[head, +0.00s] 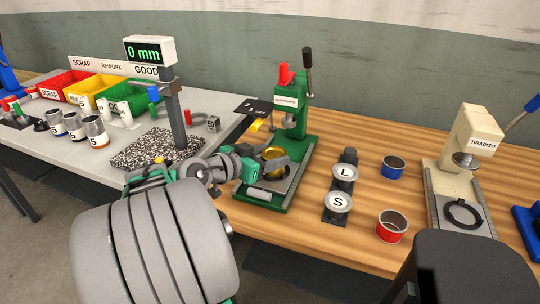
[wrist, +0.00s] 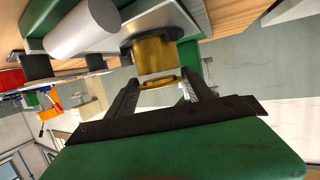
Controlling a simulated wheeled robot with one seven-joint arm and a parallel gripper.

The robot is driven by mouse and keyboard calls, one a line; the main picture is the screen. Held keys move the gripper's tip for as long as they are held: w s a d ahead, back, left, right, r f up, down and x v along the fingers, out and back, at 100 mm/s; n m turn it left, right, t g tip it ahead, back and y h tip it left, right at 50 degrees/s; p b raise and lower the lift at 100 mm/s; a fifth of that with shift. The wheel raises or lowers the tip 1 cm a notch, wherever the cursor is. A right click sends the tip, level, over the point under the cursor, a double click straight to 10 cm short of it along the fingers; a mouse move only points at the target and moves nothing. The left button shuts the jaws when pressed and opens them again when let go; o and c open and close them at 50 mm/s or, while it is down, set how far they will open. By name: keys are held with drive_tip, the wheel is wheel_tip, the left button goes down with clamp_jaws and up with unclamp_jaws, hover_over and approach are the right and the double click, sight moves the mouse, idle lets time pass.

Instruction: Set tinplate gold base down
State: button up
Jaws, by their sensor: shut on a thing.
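The tinplate gold base (head: 273,153) is a small shiny gold round piece at the green press (head: 290,130) in the head view. My gripper (head: 276,160) reaches in from the left, shut on the gold base. The arm and fingers partly cover the base.
Right of the press stand L and S round dies (head: 343,175), a blue ring cup (head: 393,167), a red one (head: 391,226) and the cream TIRADISO press (head: 470,150). A gauge (head: 180,120) stands left on the grey table. Red, yellow and green bins (head: 132,97) sit behind.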

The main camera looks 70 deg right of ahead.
drive_tip(key=shift+f+b, duration=0.3)
drive_tip(key=shift+f, duration=0.1)
drive_tip(key=o, duration=1.3)
drive_tip(key=shift+r, duration=0.1)
